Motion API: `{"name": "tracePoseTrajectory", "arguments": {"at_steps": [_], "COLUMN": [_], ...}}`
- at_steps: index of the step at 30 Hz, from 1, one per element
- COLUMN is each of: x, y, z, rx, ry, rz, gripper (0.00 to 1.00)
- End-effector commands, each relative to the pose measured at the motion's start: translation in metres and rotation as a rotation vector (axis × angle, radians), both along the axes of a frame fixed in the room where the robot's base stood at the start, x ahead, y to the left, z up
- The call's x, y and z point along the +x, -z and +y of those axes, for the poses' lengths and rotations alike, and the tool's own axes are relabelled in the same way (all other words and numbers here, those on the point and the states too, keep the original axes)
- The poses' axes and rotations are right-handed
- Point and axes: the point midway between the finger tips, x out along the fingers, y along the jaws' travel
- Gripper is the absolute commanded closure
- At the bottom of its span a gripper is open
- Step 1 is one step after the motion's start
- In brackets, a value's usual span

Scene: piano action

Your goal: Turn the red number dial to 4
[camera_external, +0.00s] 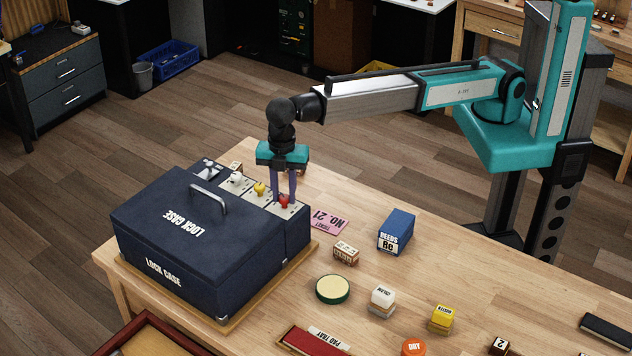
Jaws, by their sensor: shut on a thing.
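The red number dial (284,203) is on the panel at the right end of a row of dials on the dark blue lock case (215,240). My gripper (284,196) points straight down over the panel. Its two purple fingers are shut on the red dial, one on each side. The number the dial shows is too small to read, and the fingers partly cover it. A yellow dial (259,188) and a white dial (236,180) sit to its left on the same panel.
The case has a grey handle (208,197) on its lid. A pink ticket (328,220), a wooden stamp block (346,252), a blue reeds box (396,231) and a green-rimmed round tin (332,290) lie to the right. Bare tabletop lies between them.

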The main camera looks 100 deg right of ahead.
Motion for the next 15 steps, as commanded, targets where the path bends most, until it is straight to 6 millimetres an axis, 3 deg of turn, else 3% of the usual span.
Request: {"name": "tracePoseTrajectory", "arguments": {"at_steps": [5,6,9,15], "x": [0.0004,0.0004,0.0003,0.0001], "y": [-0.0008,-0.0008,-0.0007,-0.0003], "z": [0.0002,0.0002,0.0002,0.0001], "rx": [0.001,0.001,0.001,0.001], "ry": [0.001,0.001,0.001,0.002], "rz": [-0.001,-0.001,-0.001,-0.001], "gripper": [0.97,0.73,0.56,0.56]}}
